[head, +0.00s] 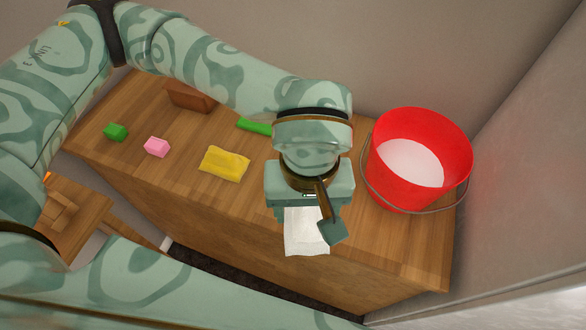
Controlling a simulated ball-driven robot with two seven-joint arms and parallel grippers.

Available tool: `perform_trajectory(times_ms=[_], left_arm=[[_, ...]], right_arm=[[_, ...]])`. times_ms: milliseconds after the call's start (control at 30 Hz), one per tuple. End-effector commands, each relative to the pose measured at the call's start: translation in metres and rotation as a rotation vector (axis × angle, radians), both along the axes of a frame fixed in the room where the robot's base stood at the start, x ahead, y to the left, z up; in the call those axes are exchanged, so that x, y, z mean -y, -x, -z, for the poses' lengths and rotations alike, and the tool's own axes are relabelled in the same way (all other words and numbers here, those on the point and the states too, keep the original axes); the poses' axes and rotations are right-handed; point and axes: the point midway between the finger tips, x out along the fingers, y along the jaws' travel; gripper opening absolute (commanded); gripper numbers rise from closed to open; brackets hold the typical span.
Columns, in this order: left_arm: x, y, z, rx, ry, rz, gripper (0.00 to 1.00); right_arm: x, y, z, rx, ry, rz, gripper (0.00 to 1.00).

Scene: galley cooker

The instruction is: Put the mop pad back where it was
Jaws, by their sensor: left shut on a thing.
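My left gripper (308,212) is at the front edge of the wooden counter, left of the red bucket. It is shut on a white, cloth-like mop pad (306,240). The pad hangs below the jaws in front of the counter's front edge, and its upper part is hidden by the gripper. My right gripper does not show.
On the counter (215,125) stand a red bucket (392,180) with whitish contents, a yellow cloth (224,163), a pink block (157,147), a green block (116,132), a brown block (190,97) and a green item (254,126) partly behind my arm. Walls close the back and right.

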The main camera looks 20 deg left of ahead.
Motion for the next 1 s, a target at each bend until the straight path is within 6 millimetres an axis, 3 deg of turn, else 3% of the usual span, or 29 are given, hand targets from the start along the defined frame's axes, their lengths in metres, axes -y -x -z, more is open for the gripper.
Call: perform_trajectory(times_ms=[267, 400, 767, 900, 1000], left_arm=[[-0.035, -0.071, 0.041, -0.003, -0.003, -0.011, 0.41], [-0.045, -0.093, 0.074, -0.007, -0.001, -0.004, 0.41], [-0.057, -0.116, 0.101, -0.002, -0.002, 0.000, 0.41], [-0.056, -0.115, 0.127, -0.006, -0.001, 0.001, 0.41], [-0.056, -0.115, 0.128, -0.001, -0.001, 0.001, 0.42]], right_arm=[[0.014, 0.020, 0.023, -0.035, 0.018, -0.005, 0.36], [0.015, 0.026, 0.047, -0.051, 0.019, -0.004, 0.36], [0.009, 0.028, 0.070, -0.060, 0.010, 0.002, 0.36], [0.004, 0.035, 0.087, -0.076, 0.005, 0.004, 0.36], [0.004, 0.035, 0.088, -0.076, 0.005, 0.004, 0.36]])
